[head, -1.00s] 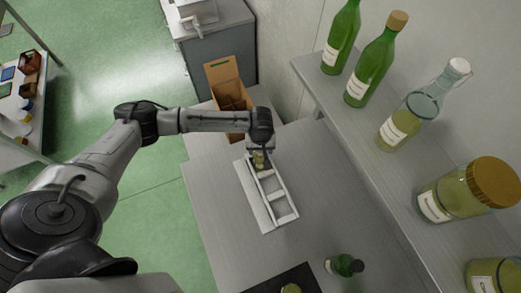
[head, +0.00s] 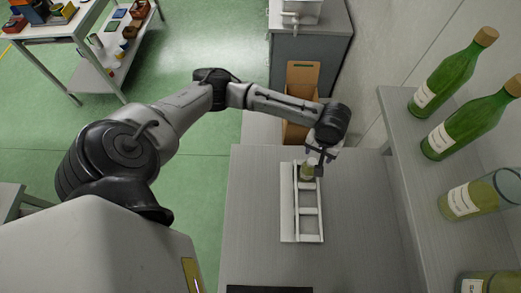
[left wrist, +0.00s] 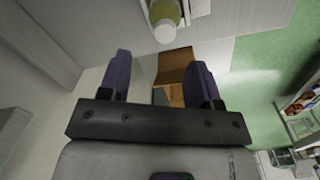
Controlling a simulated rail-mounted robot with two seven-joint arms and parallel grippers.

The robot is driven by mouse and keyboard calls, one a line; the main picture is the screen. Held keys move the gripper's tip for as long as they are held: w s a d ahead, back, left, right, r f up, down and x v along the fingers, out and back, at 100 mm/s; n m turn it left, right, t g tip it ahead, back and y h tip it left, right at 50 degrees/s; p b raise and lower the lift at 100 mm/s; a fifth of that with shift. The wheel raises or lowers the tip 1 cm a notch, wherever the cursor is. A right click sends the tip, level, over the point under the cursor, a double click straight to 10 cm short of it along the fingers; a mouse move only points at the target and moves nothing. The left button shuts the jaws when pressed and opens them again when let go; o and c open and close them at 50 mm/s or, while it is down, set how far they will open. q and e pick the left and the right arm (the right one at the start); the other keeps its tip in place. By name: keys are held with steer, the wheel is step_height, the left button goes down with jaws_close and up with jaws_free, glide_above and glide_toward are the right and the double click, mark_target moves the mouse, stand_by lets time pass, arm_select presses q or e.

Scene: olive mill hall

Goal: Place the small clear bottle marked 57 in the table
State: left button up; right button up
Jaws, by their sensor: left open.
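A small clear bottle (head: 307,170) with yellow-green contents stands in the far compartment of a white rack (head: 287,215) on the grey table (head: 255,200). Its marking is too small to read. In the left wrist view the bottle (left wrist: 163,12), with a white cap, shows at the top edge, beyond the fingertips. My left gripper (head: 315,163) is open at the far end of the rack, close to the bottle. In the left wrist view nothing is between its fingers (left wrist: 159,62). My right gripper is not in view.
An open cardboard box (head: 303,75) stands beyond the table's far end. A shelf (head: 398,105) with green bottles (head: 455,75) and clear glassware runs along the right. The rack's other compartments look empty. The table right of the rack is clear.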

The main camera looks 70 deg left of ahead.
arm_select(q)
steer(key=s+d+f+m+t+h, duration=0.1)
steer(key=s+d+f+m, duration=0.25)
steer(key=s+d, duration=0.2)
steer(key=s+d+f+m+t+h, duration=0.1)
steer(key=s+d+f+m+h, duration=0.1)
steer(key=s+d+m, duration=0.4)
steer(key=s+a+t+y, duration=0.1)
steer(key=s+a+y, duration=0.2)
steer(key=s, duration=0.9)
steer(key=a, duration=0.3)
steer(key=shift+s+f, duration=0.25)
steer(key=shift+f, duration=0.15)
